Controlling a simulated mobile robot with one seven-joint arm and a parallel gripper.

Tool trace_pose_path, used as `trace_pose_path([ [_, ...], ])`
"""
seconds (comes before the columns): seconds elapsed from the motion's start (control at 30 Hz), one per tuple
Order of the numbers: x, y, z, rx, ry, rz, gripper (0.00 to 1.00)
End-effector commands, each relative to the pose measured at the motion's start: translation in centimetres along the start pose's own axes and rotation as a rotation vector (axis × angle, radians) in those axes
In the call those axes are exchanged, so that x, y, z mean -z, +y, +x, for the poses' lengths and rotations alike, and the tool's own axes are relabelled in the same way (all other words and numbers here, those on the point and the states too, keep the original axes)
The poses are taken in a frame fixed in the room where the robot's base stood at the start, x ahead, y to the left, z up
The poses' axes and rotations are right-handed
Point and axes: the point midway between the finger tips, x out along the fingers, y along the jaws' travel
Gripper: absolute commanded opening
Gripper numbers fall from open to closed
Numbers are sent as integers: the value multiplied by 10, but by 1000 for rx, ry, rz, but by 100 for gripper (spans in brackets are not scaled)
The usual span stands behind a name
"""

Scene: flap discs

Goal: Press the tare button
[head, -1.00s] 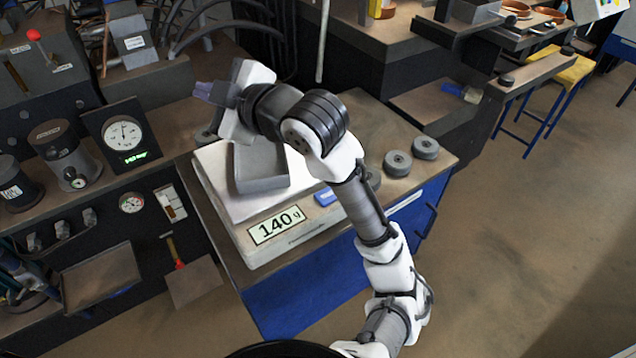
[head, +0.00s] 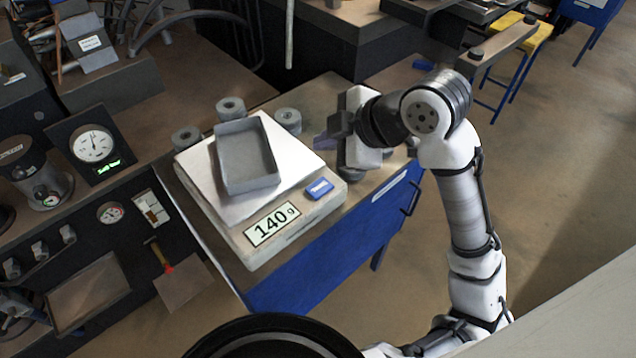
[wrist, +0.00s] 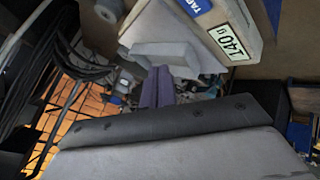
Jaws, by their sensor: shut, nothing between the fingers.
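The scale (head: 247,238) stands on the bench, its display (head: 273,224) reading 140 g. Its blue tare button (head: 319,188) is at the right of the front panel and is uncovered. In the wrist view the button (wrist: 195,6) is at the top edge, partly cut off, beside the display (wrist: 231,42). An empty-looking grey tray (head: 247,155) rests on the scale's pale pan (head: 200,186). My gripper (head: 322,143) is behind and above the button, apart from it, with purple fingers pointing left. In the wrist view the shut fingers (wrist: 157,86) hold nothing.
Grey discs stand behind the scale, at the left (head: 186,138), the middle (head: 230,108) and the right (head: 288,119). A dial gauge (head: 92,143) is at the left. The floor at the right is open.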

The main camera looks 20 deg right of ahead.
Motion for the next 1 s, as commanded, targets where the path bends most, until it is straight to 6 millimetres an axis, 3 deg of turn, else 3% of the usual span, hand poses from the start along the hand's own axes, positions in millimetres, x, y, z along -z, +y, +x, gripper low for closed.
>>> trace_pose_path([
  [0.37,-5,-5,7,-1,1,1,0],
  [1.0,-43,-44,62,-2,2,0,0],
])
